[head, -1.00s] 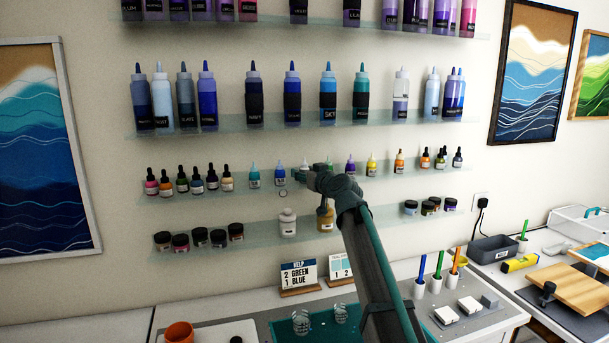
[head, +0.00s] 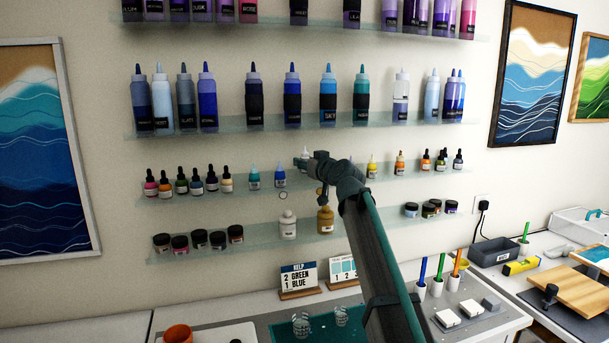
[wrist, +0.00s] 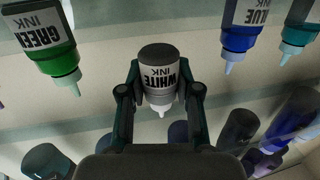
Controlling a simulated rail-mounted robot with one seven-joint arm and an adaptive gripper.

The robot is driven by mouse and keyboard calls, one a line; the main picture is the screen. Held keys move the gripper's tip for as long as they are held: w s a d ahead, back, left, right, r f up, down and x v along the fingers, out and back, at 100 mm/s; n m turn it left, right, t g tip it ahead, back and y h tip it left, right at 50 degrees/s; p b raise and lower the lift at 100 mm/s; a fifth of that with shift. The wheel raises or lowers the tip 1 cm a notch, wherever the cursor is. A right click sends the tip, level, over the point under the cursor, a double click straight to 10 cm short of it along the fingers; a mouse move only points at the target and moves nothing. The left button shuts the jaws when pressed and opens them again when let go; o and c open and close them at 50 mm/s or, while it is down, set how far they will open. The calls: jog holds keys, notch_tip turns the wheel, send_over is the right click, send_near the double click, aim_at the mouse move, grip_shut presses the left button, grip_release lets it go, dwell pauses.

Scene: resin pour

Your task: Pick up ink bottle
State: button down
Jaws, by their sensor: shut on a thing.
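A white ink bottle (wrist: 158,75) with a grey body and a white nozzle is between the two fingers of my gripper (wrist: 160,95) in the wrist view, which shows the scene upside down. The fingers are shut on its sides. In the head view my gripper (head: 310,165) is at the small-bottle shelf, and the bottle's pale nozzle (head: 305,151) shows just above it. My arm hides most of the bottle there. A green ink bottle (wrist: 47,40) and a blue ink bottle (wrist: 240,30) stand on either side, apart from my fingers.
The glass shelf (head: 235,185) also carries a teal bottle (head: 254,177), a yellow bottle (head: 372,166) and several dropper bottles. Tall bottles stand on the shelf above (head: 225,125).

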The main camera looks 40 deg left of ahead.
jog(key=s+d+r+b, duration=0.3)
jog(key=s+d+r, duration=0.5)
jog(key=d, duration=0.2)
jog(key=shift+s+r+b, duration=0.3)
jog(key=shift+s+r, duration=0.05)
jog(key=shift+r, duration=0.05)
jog(key=c, duration=1.6)
grip_release()
grip_shut()
jog(key=shift+w+r, duration=0.1)
